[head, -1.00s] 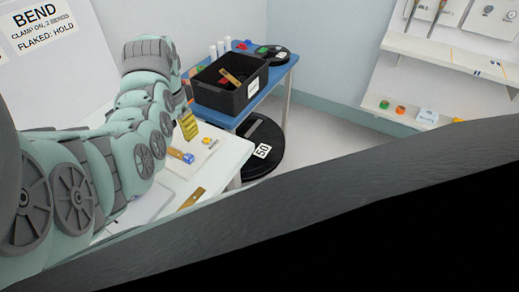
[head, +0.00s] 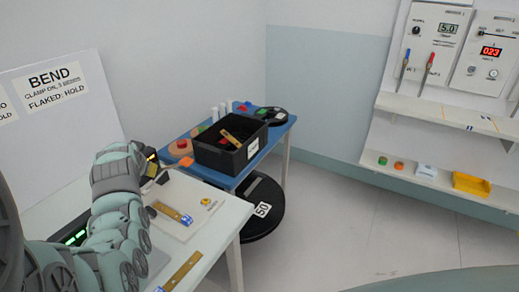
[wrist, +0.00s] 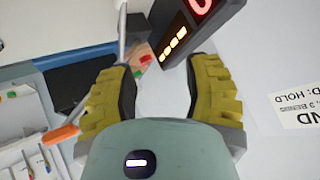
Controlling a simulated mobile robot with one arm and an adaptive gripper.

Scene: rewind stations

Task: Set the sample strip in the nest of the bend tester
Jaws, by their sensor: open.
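My gripper shows in the wrist view (wrist: 165,75) with its two yellow-green fingers apart and nothing between them. In the head view my arm hides most of it. A brass-coloured strip with a blue end (head: 172,212) lies on a pale plate on the white table. A second brass strip (head: 185,270) lies nearer the table's front edge. I cannot tell which is the sample strip. A dark unit with a red digit and yellow bars (wrist: 188,35) stands just beyond the fingers in the wrist view. Whether it is the bend tester is unclear, and no nest shows clearly.
A BEND sign board (head: 60,95) stands behind the table. A black bin (head: 228,158) sits on a blue cart (head: 270,135), with a black reel marked 50 (head: 258,212) below. Wall shelves (head: 440,112) are at right. An orange-ended rod (wrist: 60,135) lies left of the fingers.

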